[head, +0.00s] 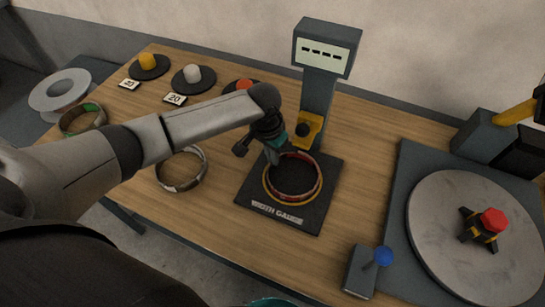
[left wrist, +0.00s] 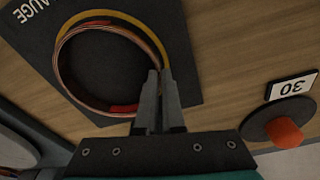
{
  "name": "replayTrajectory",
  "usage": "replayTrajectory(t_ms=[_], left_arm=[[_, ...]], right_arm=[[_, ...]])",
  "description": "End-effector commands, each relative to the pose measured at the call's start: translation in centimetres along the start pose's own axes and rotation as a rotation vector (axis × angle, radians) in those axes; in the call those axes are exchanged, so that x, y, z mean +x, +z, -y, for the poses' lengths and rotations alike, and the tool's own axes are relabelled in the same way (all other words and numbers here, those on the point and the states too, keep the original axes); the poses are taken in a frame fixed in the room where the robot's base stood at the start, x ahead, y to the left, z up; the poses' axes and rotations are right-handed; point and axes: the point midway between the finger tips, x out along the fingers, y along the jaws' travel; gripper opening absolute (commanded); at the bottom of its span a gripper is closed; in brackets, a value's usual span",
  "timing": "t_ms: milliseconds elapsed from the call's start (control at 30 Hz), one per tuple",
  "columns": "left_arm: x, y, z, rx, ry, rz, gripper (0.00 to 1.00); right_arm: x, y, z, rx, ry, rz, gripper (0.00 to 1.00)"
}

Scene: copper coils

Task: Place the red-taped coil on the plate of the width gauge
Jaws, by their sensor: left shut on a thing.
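The red-taped coil (head: 317,192) is a copper ring over the dark plate (head: 323,220) of the width gauge (head: 318,95). It lies roughly within the plate's yellow ring mark; in the left wrist view the coil (left wrist: 62,73) sits slightly off the yellow ring (left wrist: 75,22). I cannot tell if it touches the plate. My left gripper (head: 274,162) is shut on the coil's wall at the rear left in the head view; its fingers also show in the left wrist view (left wrist: 155,82). My right gripper does not show.
A plain-looking coil (head: 163,182) and a green-taped coil (head: 65,125) lie left. Pegs with yellow, white and red tops (head: 244,85) stand behind. A lever with a blue knob (head: 383,256) is front right, beside a turntable (head: 440,245). Wood between plate and turntable is clear.

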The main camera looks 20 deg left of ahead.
Motion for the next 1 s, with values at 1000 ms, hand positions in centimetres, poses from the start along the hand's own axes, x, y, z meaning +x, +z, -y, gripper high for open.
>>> replayTrajectory(t_ms=[1000], left_arm=[[-0.8,0.0,0.1,0.000,-0.001,-0.002,0.35]], right_arm=[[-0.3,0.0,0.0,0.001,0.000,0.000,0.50]])
